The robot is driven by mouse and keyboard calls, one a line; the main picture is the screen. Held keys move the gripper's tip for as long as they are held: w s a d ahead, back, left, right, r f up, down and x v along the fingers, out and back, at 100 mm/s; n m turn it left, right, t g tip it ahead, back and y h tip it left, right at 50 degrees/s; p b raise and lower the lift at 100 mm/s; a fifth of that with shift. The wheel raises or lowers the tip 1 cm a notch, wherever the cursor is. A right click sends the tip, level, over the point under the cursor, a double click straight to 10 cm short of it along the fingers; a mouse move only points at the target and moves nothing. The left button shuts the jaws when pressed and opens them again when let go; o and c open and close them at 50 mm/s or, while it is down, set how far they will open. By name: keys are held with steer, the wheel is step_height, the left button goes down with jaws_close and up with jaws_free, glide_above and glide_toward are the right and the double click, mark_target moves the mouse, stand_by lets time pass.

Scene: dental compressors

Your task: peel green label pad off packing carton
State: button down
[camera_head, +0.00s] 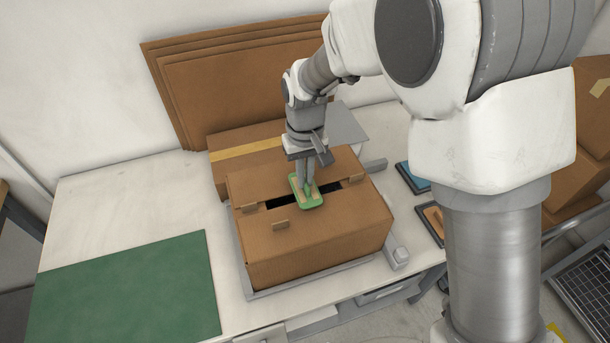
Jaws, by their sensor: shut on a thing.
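The packing carton (315,239) is a brown cardboard box on the white table. Its top has a dark slot between two flaps, with small cardboard tabs beside it. The green label pad (316,203) is a small rounded rectangle with a tan middle, at the slot near the middle of the carton's top. My gripper (308,189) points down over the pad, its fingers shut on the pad. I cannot tell whether the pad still touches the carton. The fingertips partly cover the pad's middle.
A taped carton (232,162) stands just behind. Flat cardboard sheets (220,90) lean on the wall. A green mat (130,290) lies at the front left. A grey frame (247,281) surrounds the carton's base. Blue (411,176) and orange (433,218) trays lie to the right.

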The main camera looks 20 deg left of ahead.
steer(key=shift+r+p, duration=0.45)
steer(key=shift+r, duration=0.25)
stand_by(0.5)
steer(key=shift+r+p, duration=2.05)
steer(key=shift+r, duration=0.9)
